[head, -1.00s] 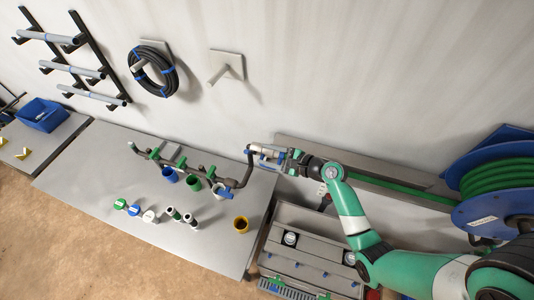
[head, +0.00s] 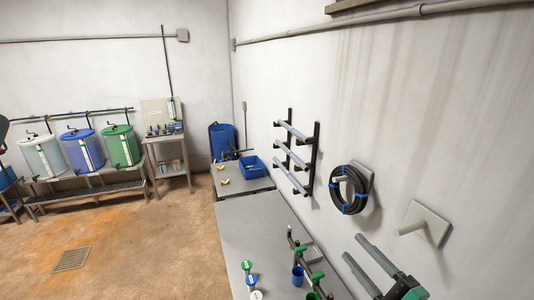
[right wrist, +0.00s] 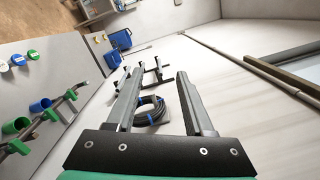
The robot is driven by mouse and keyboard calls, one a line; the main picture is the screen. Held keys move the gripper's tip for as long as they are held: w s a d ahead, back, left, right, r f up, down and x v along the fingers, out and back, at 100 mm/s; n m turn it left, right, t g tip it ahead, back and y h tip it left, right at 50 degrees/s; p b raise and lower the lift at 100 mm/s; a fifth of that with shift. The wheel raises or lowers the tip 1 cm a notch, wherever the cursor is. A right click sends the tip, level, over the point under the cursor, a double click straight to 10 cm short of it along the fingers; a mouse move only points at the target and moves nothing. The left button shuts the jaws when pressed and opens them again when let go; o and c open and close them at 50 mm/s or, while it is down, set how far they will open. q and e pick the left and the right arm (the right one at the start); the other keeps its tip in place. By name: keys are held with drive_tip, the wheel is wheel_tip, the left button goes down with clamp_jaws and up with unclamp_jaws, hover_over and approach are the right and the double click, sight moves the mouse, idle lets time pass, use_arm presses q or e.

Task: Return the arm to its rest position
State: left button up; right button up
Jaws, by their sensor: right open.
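My right gripper (head: 352,247) is at the lower right of the head view, raised beside the wall, with its two long grey fingers apart. The same gripper shows in the right wrist view (right wrist: 160,73), with nothing between its fingers. Its green arm runs out of the head view at the bottom right. The manifold (head: 303,262) on the bench is partly cut off at the bottom of the head view. It also shows at the left of the right wrist view (right wrist: 42,118), apart from the gripper. My left gripper is in neither view.
A hose coil (head: 349,190) hangs on the wall beside an empty wall peg (head: 424,225) and a pipe rack (head: 294,157). The grey bench (head: 250,225) holds coloured caps (head: 247,265) and cups (head: 298,275). Barrels (head: 83,150) stand far left. The floor between is open.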

drive_tip(key=s+a+r+n+t+y, duration=0.1)
drive_tip(key=a+r+n, duration=0.2)
drive_tip(key=r, duration=0.4)
drive_tip(key=s+a+r+n+t+y, duration=0.15)
drive_tip(key=a+r+n, duration=0.25)
drive_tip(key=r, duration=0.4)
drive_tip(key=s+d+r+n+t+h, duration=0.2)
drive_tip(key=s+r+n+t+h, duration=0.4)
drive_tip(key=s+r+n, duration=0.7)
wheel_tip(320, 180, up, 4)
drive_tip(key=shift+s+d+f+t, duration=0.15)
drive_tip(key=shift+d+f+t, duration=0.1)
drive_tip(key=shift+d+t, duration=0.25)
